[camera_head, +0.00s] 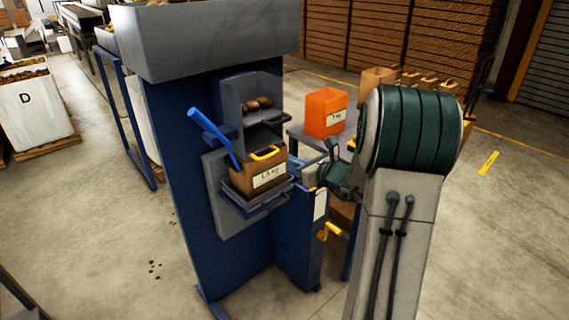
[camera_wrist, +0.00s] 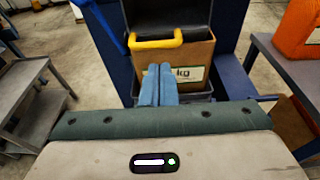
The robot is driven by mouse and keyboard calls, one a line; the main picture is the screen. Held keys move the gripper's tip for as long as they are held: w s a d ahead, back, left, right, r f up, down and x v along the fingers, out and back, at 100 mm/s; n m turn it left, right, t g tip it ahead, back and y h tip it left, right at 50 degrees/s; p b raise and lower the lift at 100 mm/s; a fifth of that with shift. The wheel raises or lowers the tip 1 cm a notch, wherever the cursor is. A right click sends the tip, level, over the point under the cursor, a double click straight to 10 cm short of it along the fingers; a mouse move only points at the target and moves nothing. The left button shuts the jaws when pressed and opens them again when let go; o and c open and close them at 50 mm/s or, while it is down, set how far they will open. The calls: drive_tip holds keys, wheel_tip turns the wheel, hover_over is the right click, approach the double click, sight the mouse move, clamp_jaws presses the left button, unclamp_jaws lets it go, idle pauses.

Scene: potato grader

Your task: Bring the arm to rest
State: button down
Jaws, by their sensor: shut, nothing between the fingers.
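My gripper (camera_wrist: 158,84) is shut and empty, its two blue fingers together in the wrist view. In the head view my gripper (camera_head: 312,174) is partly seen, just right of the 1.5 kg box. The brown box (camera_head: 258,177) stands upright on a dark tray under the grey chute of the blue machine. A yellow handle (camera_head: 266,153) shows at its top. In the wrist view the box (camera_wrist: 198,62) is just beyond the fingertips; I cannot tell whether they touch it. My arm fills the right of the head view.
The blue machine (camera_head: 180,180) has a blue lever (camera_head: 212,133) and a chute with potatoes (camera_head: 257,103). An orange box (camera_head: 326,112) stands on a grey table behind my arm. A grey side table (camera_wrist: 20,90) is at the left of the wrist view. Floor on the right is open.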

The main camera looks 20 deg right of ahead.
drive_tip(key=a+v, duration=0.1)
drive_tip(key=v, duration=0.5)
drive_tip(key=s+a+f+n+g+y, duration=0.1)
drive_tip(key=s+a+n+g, duration=0.45)
drive_tip(key=a+n, duration=0.3)
drive_tip(key=s+a+n+g+y, duration=0.2)
drive_tip(key=s+a+n+g, duration=0.2)
drive_tip(key=s+a+n, duration=0.45)
drive_tip(key=s+n+g+h, duration=0.2)
drive_tip(key=s+n+h, duration=0.6)
drive_tip(key=n, duration=0.6)
drive_tip(key=s+d+f, duration=0.1)
drive_tip(key=s, duration=0.1)
drive_tip(key=shift+s+n+h, duration=0.3)
drive_tip(key=shift+s, duration=0.05)
